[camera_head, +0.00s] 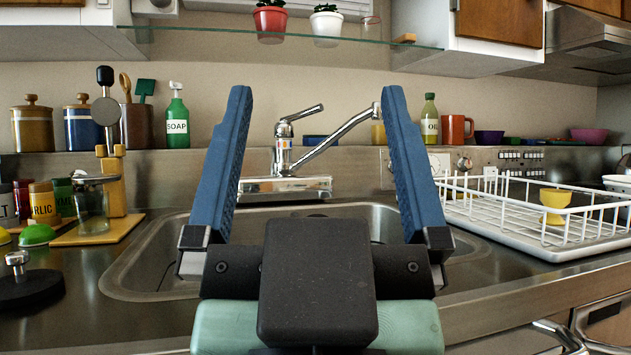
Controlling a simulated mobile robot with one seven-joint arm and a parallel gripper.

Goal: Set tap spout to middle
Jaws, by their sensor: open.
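The chrome tap (283,150) stands behind the sink on a flat chrome base. Its spout (342,137) points to the right and rises towards its tip, off the middle of the sink. The tip lies close to my right finger in the picture and is partly hidden by it. A short lever handle on top of the tap also points right. My gripper (315,98) is open, with two blue fingers pointing up and forward, one on each side of the tap in the picture. It looks empty and nearer to the camera than the tap; I cannot tell the exact gap.
The steel sink (150,262) lies below my gripper. A white dish rack (560,245) with a yellow cup stands right. A green soap bottle (177,120), jars and utensils stand left. A glass shelf (300,40) with potted plants hangs above the tap.

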